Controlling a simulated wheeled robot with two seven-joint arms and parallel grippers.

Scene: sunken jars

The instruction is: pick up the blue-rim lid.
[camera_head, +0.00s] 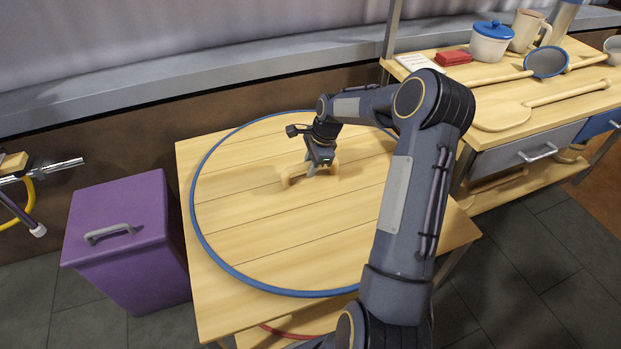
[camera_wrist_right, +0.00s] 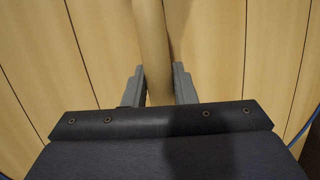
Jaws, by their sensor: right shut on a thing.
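The blue-rim lid (camera_head: 250,235) is a large round plank-wood disc with a blue edge. It lies over the wooden table (camera_head: 205,313), and the table's corners show around it. A wooden bar handle (camera_head: 290,177) stands on the lid near its middle. My right gripper (camera_head: 312,172) is shut on this handle, coming from above. In the right wrist view the handle (camera_wrist_right: 152,50) passes between the two grey fingers (camera_wrist_right: 158,85), with the lid's planks behind it. Part of the lid's right side is hidden by my right arm. My left gripper is not in view.
A purple bin (camera_head: 125,240) with a grey handle stands left of the table. At the right, a wooden counter (camera_head: 590,85) holds a blue-lidded pot (camera_head: 491,45), a mug (camera_head: 525,30), a red block (camera_head: 453,57) and wooden utensils. A wall runs behind.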

